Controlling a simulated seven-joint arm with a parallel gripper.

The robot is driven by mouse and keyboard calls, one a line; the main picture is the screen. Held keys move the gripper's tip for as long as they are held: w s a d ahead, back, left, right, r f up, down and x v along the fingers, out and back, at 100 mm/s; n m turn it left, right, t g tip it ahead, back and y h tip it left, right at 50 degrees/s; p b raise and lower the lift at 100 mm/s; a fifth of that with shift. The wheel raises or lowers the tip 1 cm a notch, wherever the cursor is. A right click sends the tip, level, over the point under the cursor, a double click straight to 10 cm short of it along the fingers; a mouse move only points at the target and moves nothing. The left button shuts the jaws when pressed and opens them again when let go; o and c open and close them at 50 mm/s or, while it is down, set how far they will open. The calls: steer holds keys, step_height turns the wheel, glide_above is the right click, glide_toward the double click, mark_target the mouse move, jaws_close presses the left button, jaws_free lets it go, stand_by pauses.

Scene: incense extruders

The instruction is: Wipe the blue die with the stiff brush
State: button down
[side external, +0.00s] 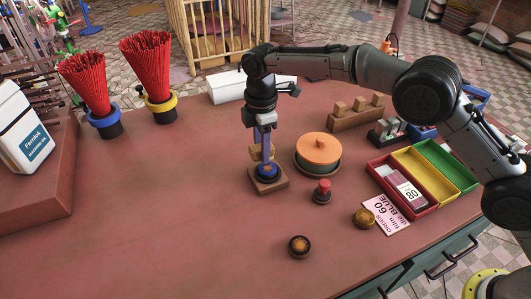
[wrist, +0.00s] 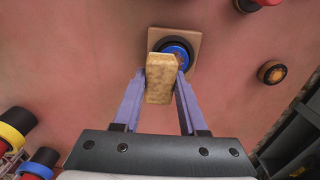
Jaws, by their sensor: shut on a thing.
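The blue die (side external: 267,171) is a round disc with a blue face in a dark ring, sitting on a square wooden block (side external: 281,186). It also shows in the wrist view (wrist: 180,49), partly hidden behind the brush. My gripper (side external: 265,150) points down over the die, its bluish fingers shut on a tan wooden block, which I take as the stiff brush (side external: 256,153). The brush fills the space between the fingertips in the wrist view (wrist: 160,80). Its lower end is at or just above the die; I cannot tell whether they touch. Any bristles are hidden.
Right of the die are a pot with an orange lid (side external: 319,147), a red-topped piece (side external: 322,191), two dark-ringed dies (side external: 364,218) (side external: 299,246), a card (side external: 387,215) and a tricolour tray (side external: 427,204). Red stick bundles (side external: 88,83) stand back left. The front left table is clear.

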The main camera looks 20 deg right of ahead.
mark_target(274, 172)
steer(key=shift+r, duration=3.05)
steer(key=shift+f, duration=0.1)
steer(key=shift+f, duration=3.4)
steer(key=shift+s+d+f, duration=0.25)
steer(key=shift+s+f, duration=0.3)
steer(key=shift+f, duration=0.1)
steer(key=shift+s+d, duration=0.3)
steer(key=shift+s, duration=0.4)
steer(key=shift+s+d, duration=0.3)
steer(key=shift+s, duration=0.4)
steer(key=shift+w+a, duration=0.3)
steer(key=shift+w, duration=0.4)
steer(key=shift+w+a, duration=0.25)
steer(key=shift+w, duration=0.4)
steer(key=shift+w+a, duration=0.3)
steer(key=shift+w, duration=0.4)
steer(key=shift+s+r, duration=0.1)
steer(key=shift+r, duration=4.05)
